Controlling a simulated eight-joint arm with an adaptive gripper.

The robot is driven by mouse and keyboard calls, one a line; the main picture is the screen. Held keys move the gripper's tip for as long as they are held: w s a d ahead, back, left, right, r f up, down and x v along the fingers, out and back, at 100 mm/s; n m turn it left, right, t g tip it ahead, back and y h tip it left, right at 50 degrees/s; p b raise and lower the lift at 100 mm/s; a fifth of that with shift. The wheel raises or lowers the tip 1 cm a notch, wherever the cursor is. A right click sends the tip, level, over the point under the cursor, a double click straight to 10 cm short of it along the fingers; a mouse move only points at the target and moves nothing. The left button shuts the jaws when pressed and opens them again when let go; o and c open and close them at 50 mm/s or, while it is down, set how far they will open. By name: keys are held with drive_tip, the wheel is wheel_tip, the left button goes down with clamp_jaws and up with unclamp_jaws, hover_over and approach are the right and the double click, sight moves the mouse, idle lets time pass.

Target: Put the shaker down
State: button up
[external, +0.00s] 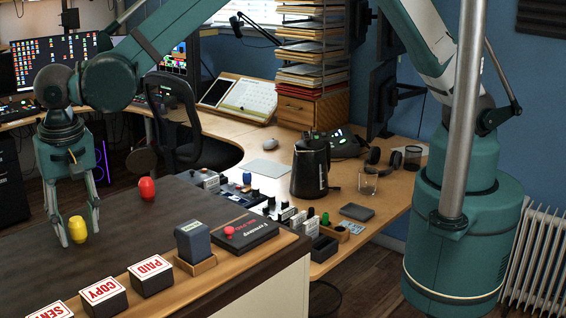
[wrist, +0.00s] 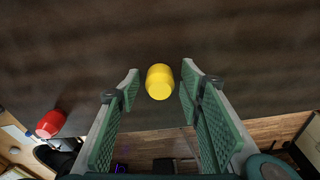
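A small yellow shaker (external: 77,229) is on the dark top of the counter at the left, near my gripper's fingertips. My gripper (external: 79,235) points down with its fingers apart, one on each side of the yellow shaker. In the wrist view the yellow shaker (wrist: 160,82) lies between the fingertips of my gripper (wrist: 160,88), with a narrow gap on both sides. It appears to rest on the dark surface. A similar red shaker (external: 147,189) stands on the counter to the right and behind; it shows at the left in the wrist view (wrist: 50,124).
Stamp blocks (external: 150,275) line the counter's front edge, with a grey stamp (external: 192,241) and a dark ink pad box (external: 244,234) to their right. The dark counter middle is clear. A wooden desk with a black kettle (external: 310,168) stands behind.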

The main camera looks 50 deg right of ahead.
sight(78, 221)
wheel_tip(78, 221, up, 12)
drive_tip(key=s+b, duration=0.1)
drive_tip(key=shift+s, duration=0.2)
idle(0.3)
drive_tip(key=shift+a, duration=0.15)
idle(0.4)
idle(0.4)
